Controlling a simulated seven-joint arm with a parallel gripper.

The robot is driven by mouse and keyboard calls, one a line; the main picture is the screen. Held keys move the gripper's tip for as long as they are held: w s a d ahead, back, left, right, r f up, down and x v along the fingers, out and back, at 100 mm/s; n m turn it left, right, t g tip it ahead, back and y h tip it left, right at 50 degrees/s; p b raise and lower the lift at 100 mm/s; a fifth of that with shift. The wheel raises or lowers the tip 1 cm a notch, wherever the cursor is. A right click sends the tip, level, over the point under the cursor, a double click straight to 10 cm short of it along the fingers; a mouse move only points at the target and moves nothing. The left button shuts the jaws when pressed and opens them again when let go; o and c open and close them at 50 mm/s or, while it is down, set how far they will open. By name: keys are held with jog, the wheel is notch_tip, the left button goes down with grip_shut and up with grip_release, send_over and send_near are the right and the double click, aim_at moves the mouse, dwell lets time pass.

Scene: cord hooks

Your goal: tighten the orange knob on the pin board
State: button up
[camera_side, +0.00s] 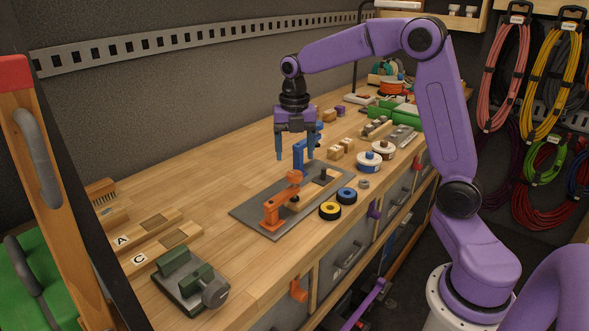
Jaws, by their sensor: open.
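A flat grey board (255,213) lies on the wooden bench. An orange piece (271,214) stands at its near end, with an orange arm reaching up to the right to an orange head (294,179). I cannot tell which orange part is the knob. A blue upright piece (299,155) stands at the board's far end, and a small dark peg (323,175) sits near its right side. My gripper (296,156) points down over the far end of the board, fingers apart. In the picture it overlaps the blue piece; I cannot tell whether they touch.
Two ring-shaped rolls, yellow (330,211) and blue (347,195), lie right of the board. Two white-topped spools (369,161) stand behind them. A green-and-grey vise-like device (190,280) and lettered wooden blocks (155,240) are at the front left.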

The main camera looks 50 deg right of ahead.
aim_at(294, 173)
notch_tip(294, 173, down, 6)
jog(key=shift+r, duration=0.1)
dwell(0.4)
jog(key=c, duration=1.1)
jog(key=shift+o, duration=0.2)
